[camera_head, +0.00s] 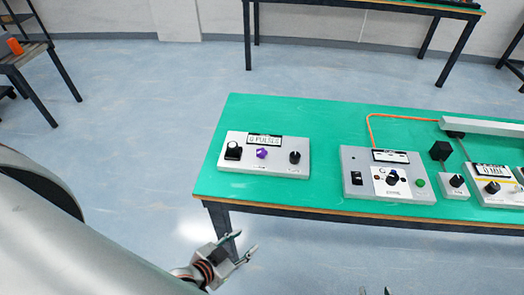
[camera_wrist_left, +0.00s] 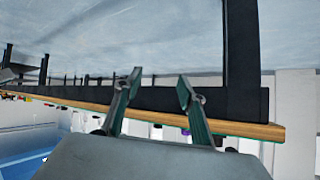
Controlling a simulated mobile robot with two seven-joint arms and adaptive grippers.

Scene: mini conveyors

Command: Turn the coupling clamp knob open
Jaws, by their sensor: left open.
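Several knobs show on control boxes in the head view, and I cannot tell which is the coupling clamp knob. The left box has a purple knob (camera_head: 262,153) and a black knob (camera_head: 295,157). The middle box has a black knob (camera_head: 392,177) on a white plate. A small box has a dark knob (camera_head: 457,181). My left gripper (camera_head: 244,248) is open and empty, below and in front of the table's front edge. Its two spread fingers (camera_wrist_left: 158,92) show in the left wrist view. Two separated tips of my right gripper (camera_head: 375,291) show at the bottom edge.
The boxes stand on a green table (camera_head: 330,125) with a wooden front edge. An orange cable (camera_head: 371,132) runs behind the middle box. A black cube (camera_head: 441,150) and a grey bar (camera_head: 485,127) are at the right. The table's front left corner is bare.

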